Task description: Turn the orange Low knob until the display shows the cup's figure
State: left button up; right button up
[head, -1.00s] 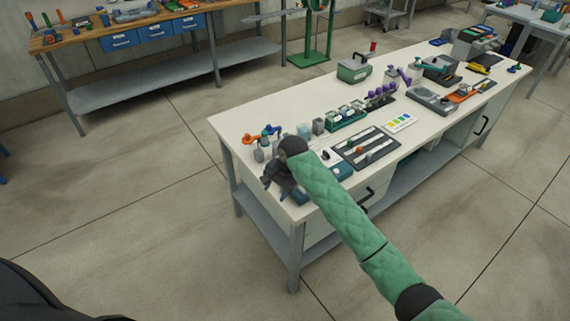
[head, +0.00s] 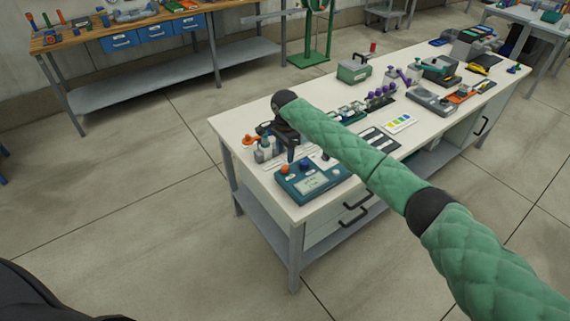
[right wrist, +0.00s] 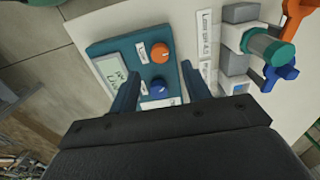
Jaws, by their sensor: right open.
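The teal meter box (head: 318,189) stands at the near left corner of the white bench. Its orange knob (head: 283,169) and blue knob (head: 303,166) are on top. In the right wrist view the orange knob (right wrist: 159,52) lies beyond the fingertips, and the blue knob (right wrist: 158,88) lies between the fingers. The pale display (right wrist: 117,72) is partly hidden by a finger, and its figure is too small to read. My right gripper (right wrist: 160,72) is open and empty over the box; it also shows in the head view (head: 291,156). My left gripper is out of view.
A dark slotted tray (head: 383,143) and a colour card (head: 399,124) lie to the right. Bare bench top shows at the front left.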

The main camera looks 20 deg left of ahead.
aim_at(285, 167)
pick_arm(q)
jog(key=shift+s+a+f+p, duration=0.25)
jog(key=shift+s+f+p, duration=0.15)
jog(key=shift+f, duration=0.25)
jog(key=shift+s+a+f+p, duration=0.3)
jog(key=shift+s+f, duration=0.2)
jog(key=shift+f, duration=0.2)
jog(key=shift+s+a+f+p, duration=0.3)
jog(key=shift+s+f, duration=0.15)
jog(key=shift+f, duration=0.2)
pick_arm(e)
jog(key=shift+f, duration=3.3)
jog(key=c, duration=1)
